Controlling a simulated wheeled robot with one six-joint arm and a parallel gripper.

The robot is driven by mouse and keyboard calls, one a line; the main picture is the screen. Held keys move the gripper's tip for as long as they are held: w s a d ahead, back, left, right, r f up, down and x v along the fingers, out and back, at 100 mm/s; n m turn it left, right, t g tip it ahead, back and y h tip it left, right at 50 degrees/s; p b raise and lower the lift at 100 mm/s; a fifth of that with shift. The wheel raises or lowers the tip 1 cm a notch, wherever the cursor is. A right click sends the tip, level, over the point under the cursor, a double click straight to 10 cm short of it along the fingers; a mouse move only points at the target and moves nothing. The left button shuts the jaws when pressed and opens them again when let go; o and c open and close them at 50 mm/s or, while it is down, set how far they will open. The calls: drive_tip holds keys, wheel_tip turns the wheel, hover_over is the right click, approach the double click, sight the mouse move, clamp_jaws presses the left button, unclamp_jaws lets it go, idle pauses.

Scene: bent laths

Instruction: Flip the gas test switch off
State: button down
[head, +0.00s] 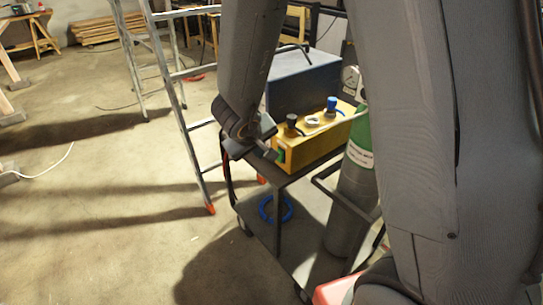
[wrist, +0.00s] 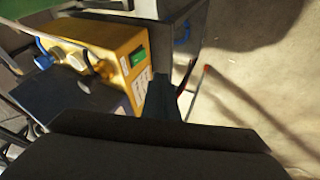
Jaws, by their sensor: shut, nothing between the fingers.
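The yellow box (head: 312,143) stands on the cart's top shelf. A green switch (head: 279,154) sits on its near end face, partly hidden by my gripper in the head view. In the wrist view the green switch (wrist: 138,57) shows clearly on the yellow box (wrist: 106,43), above white labels. Which way the switch is tipped is too small to tell. My gripper (head: 270,153) is shut and empty, close in front of that end face. In the wrist view my gripper (wrist: 176,92) is to the right of and below the switch. I cannot tell whether it touches the box.
A blue-grey case (head: 303,78) stands behind the yellow box. A gas cylinder with a green top (head: 361,130) stands on the right of the cart (head: 277,182). A stepladder (head: 170,85) stands close on the left. The floor (head: 100,235) further left is mostly clear.

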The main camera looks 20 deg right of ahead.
drive_tip(key=b+x, duration=0.1)
drive_tip(key=x, duration=0.2)
drive_tip(key=d+b+x, duration=0.1)
drive_tip(key=x, duration=0.3)
drive_tip(key=d+b+x, duration=0.1)
drive_tip(key=b+x, duration=0.1)
drive_tip(key=x, duration=0.2)
drive_tip(key=shift+w+d+r, duration=0.15)
drive_tip(key=shift+d+r, duration=0.05)
drive_tip(key=shift+r, duration=0.05)
drive_tip(key=shift+w+d, duration=0.25)
drive_tip(key=shift+d, duration=0.25)
drive_tip(key=shift+d, duration=0.1)
